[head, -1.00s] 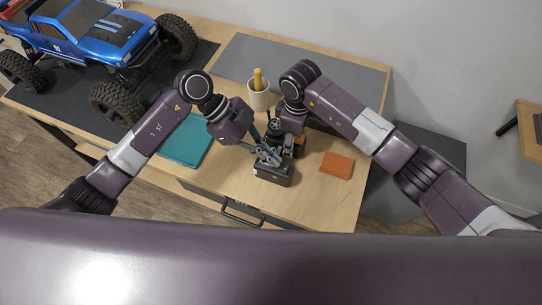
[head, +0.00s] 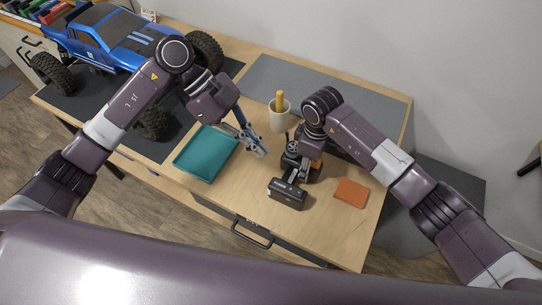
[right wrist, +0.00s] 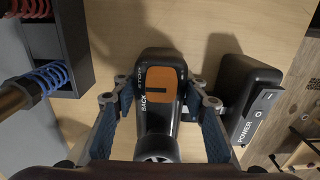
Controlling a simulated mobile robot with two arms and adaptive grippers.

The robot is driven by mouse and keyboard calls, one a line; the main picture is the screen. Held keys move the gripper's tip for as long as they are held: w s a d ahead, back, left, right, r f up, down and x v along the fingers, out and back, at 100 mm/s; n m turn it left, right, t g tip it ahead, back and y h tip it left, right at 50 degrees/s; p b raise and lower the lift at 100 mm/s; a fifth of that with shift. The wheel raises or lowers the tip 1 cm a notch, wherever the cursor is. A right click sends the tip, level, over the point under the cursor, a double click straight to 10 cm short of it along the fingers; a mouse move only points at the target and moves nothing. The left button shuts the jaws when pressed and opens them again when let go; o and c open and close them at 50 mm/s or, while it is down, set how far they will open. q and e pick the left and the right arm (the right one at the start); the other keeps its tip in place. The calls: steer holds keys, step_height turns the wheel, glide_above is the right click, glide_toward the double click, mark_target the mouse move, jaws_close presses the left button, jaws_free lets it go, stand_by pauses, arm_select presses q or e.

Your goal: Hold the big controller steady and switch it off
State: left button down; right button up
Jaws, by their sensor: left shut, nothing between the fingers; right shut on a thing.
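The big controller (head: 290,162) is a black handset with an orange part, standing on the wooden table. A black box with a POWER switch (right wrist: 253,110) juts from its side; in the head view the box (head: 287,193) faces me. I cannot tell which end of the rocker is pressed. My right gripper (right wrist: 163,110) is shut on the controller's body, a finger on each side of its orange BACK label; in the head view the arm largely hides this grip. My left gripper (head: 258,151) is shut and empty, up and left of the box, apart from it.
A teal tray (head: 206,153) lies left of the controller, an orange pad (head: 350,193) to its right. A white cup (head: 279,118) with a yellow-handled tool stands behind. A blue truck (head: 115,40) sits on a dark mat at the left. The table's front edge is close to the box.

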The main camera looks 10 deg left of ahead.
stand_by(0.4)
steer(key=o, duration=1.5)
steer(key=shift+o, duration=0.2)
steer(key=shift+r, duration=0.15)
